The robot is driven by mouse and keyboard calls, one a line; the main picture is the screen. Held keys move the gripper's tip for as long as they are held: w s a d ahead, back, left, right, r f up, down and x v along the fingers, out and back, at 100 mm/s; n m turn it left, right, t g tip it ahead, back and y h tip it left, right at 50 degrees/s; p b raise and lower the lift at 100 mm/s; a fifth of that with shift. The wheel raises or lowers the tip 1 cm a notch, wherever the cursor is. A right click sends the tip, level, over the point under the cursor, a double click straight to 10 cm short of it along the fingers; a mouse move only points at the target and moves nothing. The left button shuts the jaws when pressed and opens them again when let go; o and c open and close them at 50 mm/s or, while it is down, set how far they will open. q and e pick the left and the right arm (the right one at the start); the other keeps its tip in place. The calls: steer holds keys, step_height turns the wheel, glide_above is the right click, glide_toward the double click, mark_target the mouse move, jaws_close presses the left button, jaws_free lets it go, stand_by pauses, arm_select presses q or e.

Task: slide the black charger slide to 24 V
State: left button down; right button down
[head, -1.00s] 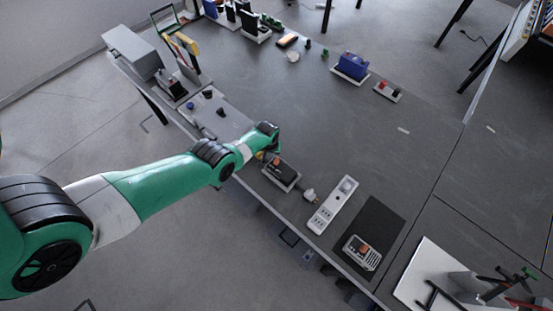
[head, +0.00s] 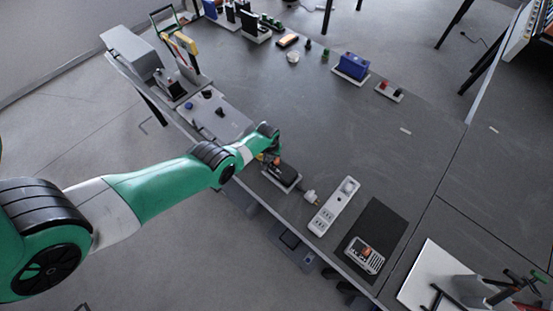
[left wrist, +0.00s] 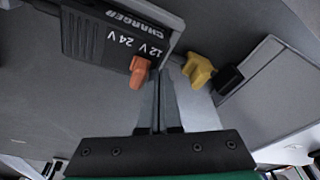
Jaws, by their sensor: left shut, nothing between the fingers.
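The black charger (head: 285,174) sits on a light base near the table's front edge in the head view. In the left wrist view, the charger (left wrist: 95,35) shows its "CHARGER", "12 V" and "24 V" lettering. Its orange slide knob (left wrist: 139,72) stands out from the edge by the voltage marks, seemingly nearer the 12 V mark; the exact setting is hard to tell. My left gripper (left wrist: 164,70) is shut and empty, its fingertips right beside the knob; contact cannot be told. In the head view, the left gripper (head: 268,154) is at the charger's far-left end, partly hidden by its own wrist.
A yellow part (left wrist: 198,70) and a black part (left wrist: 229,78) are just right of my fingers in the wrist view. A plug (head: 310,196) and white power strip (head: 335,205) lie right of the charger. The table beyond is mostly clear.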

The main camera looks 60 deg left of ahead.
arm_select(q)
steer(key=shift+s+d+f, duration=0.2)
steer(key=shift+d+f, duration=0.1)
steer(key=shift+f, duration=0.1)
steer(key=shift+s+a+f, duration=0.1)
steer(key=shift+s+a, duration=0.1)
steer(key=shift+a, duration=0.2)
step_height(320, 180, up, 8)
steer(key=p, duration=0.7)
steer(key=shift+w+f, duration=0.15)
steer(key=shift+f, duration=0.05)
steer(key=shift+a, duration=0.1)
